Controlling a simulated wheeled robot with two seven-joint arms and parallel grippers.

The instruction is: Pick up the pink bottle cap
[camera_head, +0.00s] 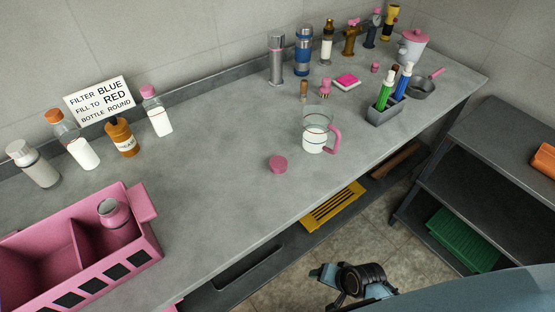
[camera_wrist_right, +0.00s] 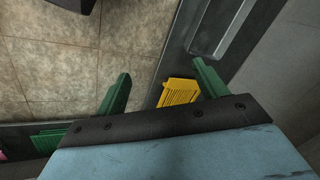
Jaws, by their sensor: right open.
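The pink bottle cap (camera_head: 278,164) lies flat on the grey counter (camera_head: 220,180), left of and nearer than a clear measuring jug with a pink handle (camera_head: 314,135). Nothing touches the cap. My right gripper shows in the wrist view (camera_wrist_right: 162,72), its two green fingers wide apart and empty. It is over the floor in front of the counter, well away from the cap, which the wrist view does not show. Part of my right arm shows low in the head view. My left gripper is not in view.
A pink divided crate (camera_head: 150,246) holding a pink jar stands at the left. Several bottles stand along the wall near a sign (camera_head: 98,98). A grey pen holder (camera_head: 384,118) is at the right. A yellow grate (camera_head: 333,206) lies below the counter. The counter around the cap is clear.

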